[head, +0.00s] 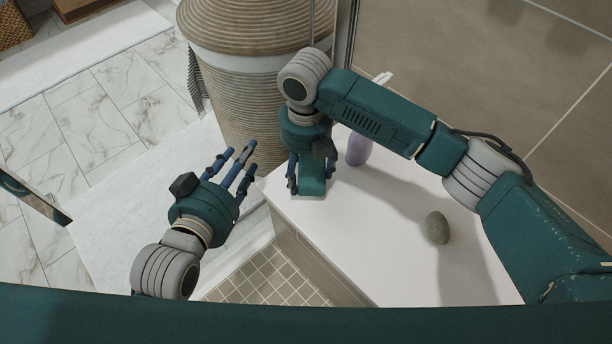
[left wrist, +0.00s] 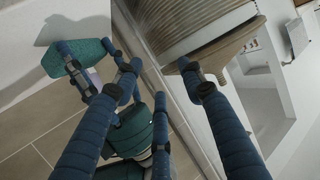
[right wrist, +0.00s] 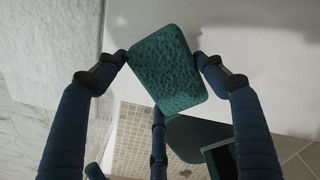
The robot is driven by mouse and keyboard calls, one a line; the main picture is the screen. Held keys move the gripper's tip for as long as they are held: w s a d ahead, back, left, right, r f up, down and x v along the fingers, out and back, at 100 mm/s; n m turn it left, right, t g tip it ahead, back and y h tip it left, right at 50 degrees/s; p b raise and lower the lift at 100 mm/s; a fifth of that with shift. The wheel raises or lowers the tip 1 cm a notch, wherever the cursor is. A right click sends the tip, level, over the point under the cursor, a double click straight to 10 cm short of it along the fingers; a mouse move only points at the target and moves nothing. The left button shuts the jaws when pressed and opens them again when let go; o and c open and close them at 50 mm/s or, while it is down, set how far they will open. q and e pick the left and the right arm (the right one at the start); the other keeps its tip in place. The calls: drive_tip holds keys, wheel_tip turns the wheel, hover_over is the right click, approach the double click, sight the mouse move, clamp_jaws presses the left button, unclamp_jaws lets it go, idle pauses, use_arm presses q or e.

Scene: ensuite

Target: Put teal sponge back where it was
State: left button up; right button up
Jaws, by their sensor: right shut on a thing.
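The teal sponge (head: 312,177) is held between the fingers of my right gripper (head: 309,178), over the far left end of the white ledge (head: 385,240). In the right wrist view the sponge (right wrist: 167,68) sits between the two side fingers, with a third finger below it. It also shows in the left wrist view (left wrist: 78,57). Whether it touches the ledge is unclear. My left gripper (head: 236,160) is open and empty, left of the ledge, with its fingers spread toward the ribbed basket.
A large ribbed basket (head: 252,95) stands just behind the ledge's left end. A purple bottle (head: 358,149) stands right of the sponge, partly behind my right arm. A grey-green stone (head: 437,228) lies further right. The ledge's front middle is clear.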

sight(306, 169)
wheel_tip(306, 169, down, 3)
drive_tip(key=shift+r, duration=0.2)
use_arm(q)
drive_tip(key=r, duration=0.1)
drive_tip(key=w+r+t, duration=0.1)
drive_tip(key=r, duration=0.1)
drive_tip(key=d+r+t, duration=0.1)
drive_tip(key=shift+w+r+h, duration=0.15)
drive_tip(key=shift+h, duration=0.25)
use_arm(e)
drive_tip(key=o, duration=1)
drive_tip(key=shift+f, duration=0.1)
use_arm(q)
drive_tip(key=shift+f, duration=0.25)
